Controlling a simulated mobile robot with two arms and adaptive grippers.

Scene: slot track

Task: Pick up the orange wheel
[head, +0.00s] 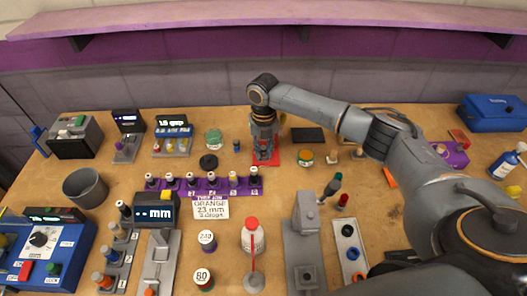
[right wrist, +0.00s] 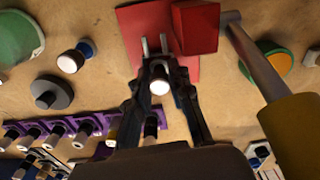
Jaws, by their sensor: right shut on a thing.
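My right gripper (head: 264,146) reaches down at the red pad in the middle back of the bench. In the right wrist view its fingers (right wrist: 160,88) are shut on a small piece with a round white end. Its colour below the end is hidden, so I cannot tell whether it is the orange wheel. My left gripper is not in view.
A red block (right wrist: 196,27) stands close beside the fingers. A purple rack (head: 203,188) with several white-topped pieces lies in front, with a card (head: 211,208) reading orange, 23 mm. A grey cup (head: 85,188) stands left.

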